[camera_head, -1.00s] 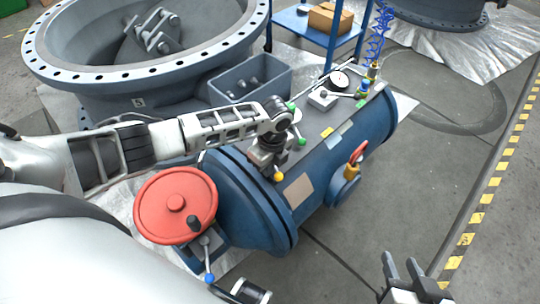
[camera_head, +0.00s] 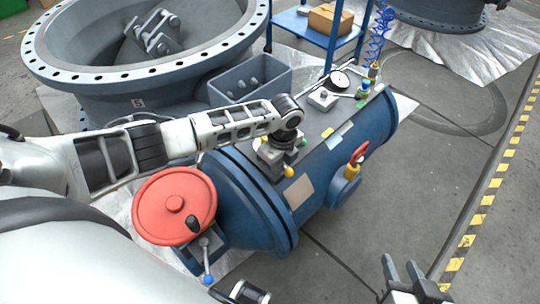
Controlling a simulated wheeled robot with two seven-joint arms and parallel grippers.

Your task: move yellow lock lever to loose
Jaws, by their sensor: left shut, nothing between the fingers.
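The yellow lock lever shows as a yellow ball knob (camera_head: 289,171) on top of the blue cylindrical body (camera_head: 325,180). Its shaft and pivot are mostly hidden by my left gripper (camera_head: 270,165). That gripper points down at the cylinder's top, shut and empty, just left of the yellow knob. I cannot tell whether it touches the lever. A green knob (camera_head: 303,142) shows just right of my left wrist. My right gripper (camera_head: 403,272) is at the bottom right, fingers apart and empty, away from the cylinder.
A red handwheel (camera_head: 174,205) and a blue-tipped lever (camera_head: 208,279) are at the cylinder's near end. A gauge (camera_head: 339,80) and a red-and-yellow handle (camera_head: 354,161) stand farther right. A grey bin (camera_head: 250,82) is behind. The floor at right is clear.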

